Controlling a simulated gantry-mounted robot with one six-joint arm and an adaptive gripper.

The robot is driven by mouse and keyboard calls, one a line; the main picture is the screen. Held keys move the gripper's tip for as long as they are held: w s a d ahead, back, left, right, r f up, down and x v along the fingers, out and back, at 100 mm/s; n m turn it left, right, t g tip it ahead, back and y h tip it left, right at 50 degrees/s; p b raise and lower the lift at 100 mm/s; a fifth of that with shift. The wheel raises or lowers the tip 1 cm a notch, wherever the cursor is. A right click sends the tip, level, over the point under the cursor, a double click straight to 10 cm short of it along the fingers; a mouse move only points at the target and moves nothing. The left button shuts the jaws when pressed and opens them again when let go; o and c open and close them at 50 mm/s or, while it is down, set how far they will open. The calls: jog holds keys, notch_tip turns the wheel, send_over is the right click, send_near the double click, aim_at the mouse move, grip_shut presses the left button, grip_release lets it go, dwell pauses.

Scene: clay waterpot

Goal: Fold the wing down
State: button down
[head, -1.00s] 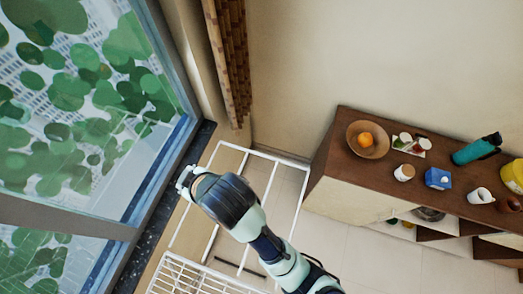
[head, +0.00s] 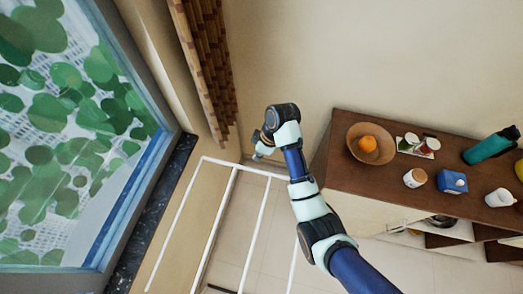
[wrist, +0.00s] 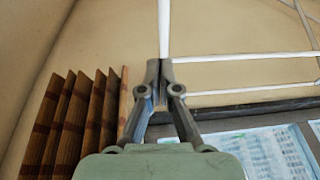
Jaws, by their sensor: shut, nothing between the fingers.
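A white wire frame, seemingly the wing of a drying rack (head: 218,220), extends from the lower edge of the head view up to a top bar near the wall. Its long parallel bars run down out of the picture. My gripper (head: 258,155) is beside the frame's top bar, close to the wall. In the wrist view my gripper (wrist: 165,64) is shut, its fingertips together and empty. A white bar (wrist: 164,25) runs upward from right at the tips; whether they touch it I cannot tell. More white bars (wrist: 245,57) cross at right.
A brown sideboard (head: 340,135) stands at right, holding a bowl (head: 360,155) with an orange, cups, a blue box (head: 453,182) and a teal bottle (head: 490,147). A slatted curtain (head: 200,70) hangs by the window at left. Tiled floor (head: 275,240) shows under the frame.

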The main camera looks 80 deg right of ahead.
jog(key=x, duration=0.4)
jog(key=s+x, duration=0.1)
jog(key=x, duration=0.2)
jog(key=shift+a+f, duration=0.1)
jog(key=shift+a, duration=0.15)
jog(key=shift+b, duration=0.3)
